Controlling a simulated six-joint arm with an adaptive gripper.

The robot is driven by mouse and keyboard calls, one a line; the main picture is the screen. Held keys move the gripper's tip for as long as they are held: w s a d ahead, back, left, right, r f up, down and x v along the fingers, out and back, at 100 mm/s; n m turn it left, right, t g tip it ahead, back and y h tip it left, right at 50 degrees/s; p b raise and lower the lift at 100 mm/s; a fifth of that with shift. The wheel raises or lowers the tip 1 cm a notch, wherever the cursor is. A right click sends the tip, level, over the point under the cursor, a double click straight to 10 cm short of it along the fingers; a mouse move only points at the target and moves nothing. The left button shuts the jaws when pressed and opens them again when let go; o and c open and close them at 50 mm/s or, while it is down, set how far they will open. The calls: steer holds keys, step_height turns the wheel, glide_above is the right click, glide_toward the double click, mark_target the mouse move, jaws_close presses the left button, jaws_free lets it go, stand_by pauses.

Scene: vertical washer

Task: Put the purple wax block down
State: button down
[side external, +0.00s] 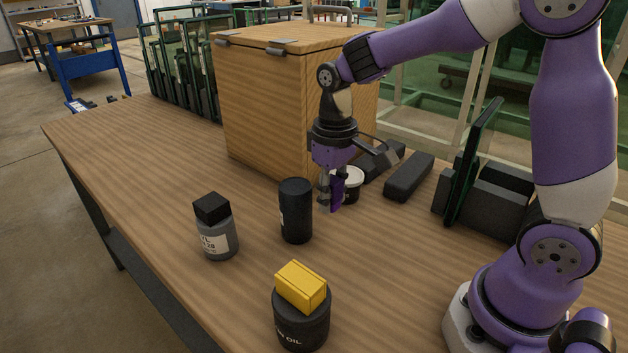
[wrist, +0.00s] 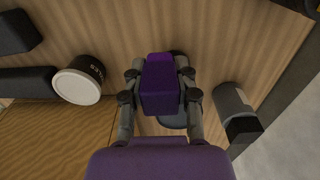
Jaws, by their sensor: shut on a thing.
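The purple wax block (side external: 337,194) hangs upright in my gripper (side external: 331,196), close to the table top; a gap beneath it cannot be judged. In the wrist view the purple wax block (wrist: 160,85) sits between the two fingers of my gripper (wrist: 160,80), which press on its sides. In the side view it is between a black cylinder (side external: 296,212) at its left and a white-lidded can (side external: 352,181) just behind it. The can also shows at left in the wrist view (wrist: 80,82). My gripper hides part of the can in the side view.
A grey bottle with a black cap (side external: 216,230) stands left on the wooden table (side external: 150,165). A yellow block (side external: 301,285) rests on a black oil can (side external: 301,322) in front. A wooden box (side external: 262,105) stands behind. Dark bars (side external: 409,177) lie at right. Bare table lies front right.

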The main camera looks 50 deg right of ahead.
glide_above(342, 220)
step_height(342, 220, down, 4)
steer(key=shift+f, duration=2.2)
steer(key=shift+f, duration=0.15)
steer(key=c, duration=0.6)
jaws_free()
